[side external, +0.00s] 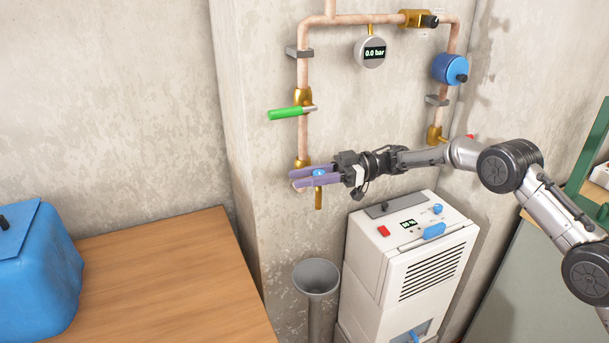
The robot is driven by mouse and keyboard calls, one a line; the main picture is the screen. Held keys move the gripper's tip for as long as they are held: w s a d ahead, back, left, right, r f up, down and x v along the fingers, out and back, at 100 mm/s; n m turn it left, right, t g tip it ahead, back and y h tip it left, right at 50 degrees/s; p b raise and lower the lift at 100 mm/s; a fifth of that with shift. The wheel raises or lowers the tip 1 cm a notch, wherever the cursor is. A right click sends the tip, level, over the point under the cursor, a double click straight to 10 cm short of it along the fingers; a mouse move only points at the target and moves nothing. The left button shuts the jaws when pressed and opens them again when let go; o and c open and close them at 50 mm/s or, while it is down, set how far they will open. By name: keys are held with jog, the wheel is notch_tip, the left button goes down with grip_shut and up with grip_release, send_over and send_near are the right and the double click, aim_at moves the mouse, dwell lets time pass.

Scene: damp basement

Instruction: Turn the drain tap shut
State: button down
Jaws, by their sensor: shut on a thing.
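The drain tap is a small brass tap with a blue handle (319,173), low on the left copper pipe. Its brass spout (318,198) points down along the wall. My gripper (314,178) reaches in from the right, with its pale purple fingers on either side of the blue handle. It is shut on the handle, and the fingers partly hide it. I cannot tell exactly how far the handle is turned. The grey funnel drain (317,276) stands below the spout, apart from it.
A green-handled valve (286,113) sits above on the same pipe. A gauge (373,52) reads 0.0 bar, with a blue round device (450,69) to its right. A white dehumidifier (400,265) stands below my arm. A wooden table (170,280) holds a blue container (40,275) at left.

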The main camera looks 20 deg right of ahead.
jog(key=shift+s+n+g, duration=0.2)
jog(key=shift+n+g, duration=0.45)
jog(key=shift+g, duration=0.25)
jog(key=shift+s+n+g, duration=0.15)
jog(key=shift+n+g, duration=0.5)
jog(key=shift+g, duration=0.25)
jog(key=shift+s+r+n+g+h, duration=0.1)
jog(key=shift+s+n+g+h, duration=0.1)
jog(key=shift+n+g, duration=0.45)
jog(key=shift+s+n+g+h, duration=0.15)
jog(key=shift+n+g, duration=0.2)
jog(key=shift+g, duration=0.6)
jog(key=c, duration=0.9)
grip_release()
jog(key=shift+o, duration=0.2)
jog(key=shift+w+m+t, duration=0.2)
jog(key=shift+m+t, duration=0.5)
jog(key=shift+t, duration=0.4)
